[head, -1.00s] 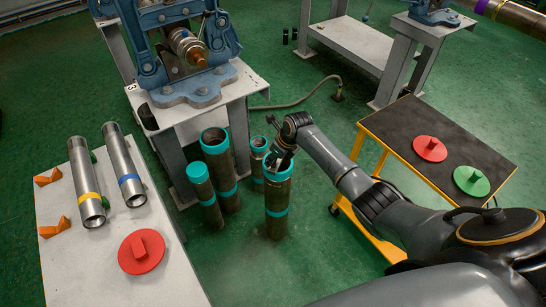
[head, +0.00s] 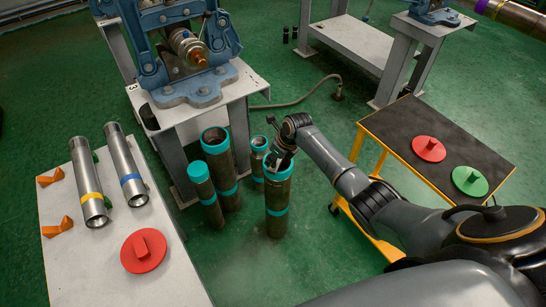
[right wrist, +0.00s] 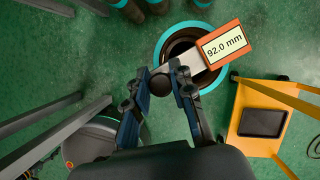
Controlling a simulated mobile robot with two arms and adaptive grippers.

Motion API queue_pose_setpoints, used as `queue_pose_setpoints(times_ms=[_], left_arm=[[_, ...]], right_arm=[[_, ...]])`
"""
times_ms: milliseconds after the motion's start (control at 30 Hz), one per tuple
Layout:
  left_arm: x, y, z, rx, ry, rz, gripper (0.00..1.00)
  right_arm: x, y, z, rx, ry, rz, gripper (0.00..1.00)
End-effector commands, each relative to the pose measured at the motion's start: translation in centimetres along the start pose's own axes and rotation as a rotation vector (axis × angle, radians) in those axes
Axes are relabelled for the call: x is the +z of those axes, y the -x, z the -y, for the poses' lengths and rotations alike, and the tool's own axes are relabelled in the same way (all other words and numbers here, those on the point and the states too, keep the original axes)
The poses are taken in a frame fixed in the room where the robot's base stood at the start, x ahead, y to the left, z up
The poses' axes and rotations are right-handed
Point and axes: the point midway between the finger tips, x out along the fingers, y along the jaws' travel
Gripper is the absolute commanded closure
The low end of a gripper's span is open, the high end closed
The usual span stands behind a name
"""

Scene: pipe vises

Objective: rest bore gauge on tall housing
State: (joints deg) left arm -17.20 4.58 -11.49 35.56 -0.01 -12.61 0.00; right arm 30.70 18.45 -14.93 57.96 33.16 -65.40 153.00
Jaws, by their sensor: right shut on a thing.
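My right gripper (head: 282,152) is over the mouth of the front right pipe housing (head: 277,207), a dark cylinder with teal bands standing on the floor. The right wrist view shows this gripper (right wrist: 167,82) shut on the bore gauge (right wrist: 223,44), which has a grey bar and an orange-framed display reading 92.0 mm. The gauge lies across the housing's teal rim (right wrist: 159,48) in that view; I cannot tell whether it touches. In the head view the gauge is mostly hidden by my gripper. My left gripper is not in view.
Other teal-banded housings (head: 219,165) stand close to the left. A vise stand (head: 195,110) is behind them. A white table (head: 85,265) with two steel pipes and a red lid is at left. A yellow-framed cart (head: 440,120) with red and green lids is at right.

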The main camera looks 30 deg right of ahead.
Motion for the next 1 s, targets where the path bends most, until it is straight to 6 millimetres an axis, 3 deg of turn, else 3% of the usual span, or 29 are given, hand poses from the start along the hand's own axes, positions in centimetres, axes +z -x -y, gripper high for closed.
queue_pose_setpoints(times_ms=[833, 867, 967, 1000], left_arm=[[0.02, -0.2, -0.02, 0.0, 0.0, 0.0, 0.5], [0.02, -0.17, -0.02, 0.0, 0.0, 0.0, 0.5], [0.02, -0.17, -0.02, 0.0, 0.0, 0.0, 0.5], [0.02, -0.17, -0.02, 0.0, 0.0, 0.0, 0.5]], right_arm=[[-0.04, -0.46, 0.07, -0.002, 0.002, 0.004, 1.0], [-0.03, -0.43, 0.08, -0.002, 0.002, 0.004, 0.71], [-0.06, -0.44, 0.07, -0.002, 0.001, 0.003, 0.51], [-0.07, -0.45, 0.06, -0.002, 0.001, 0.003, 0.5]])
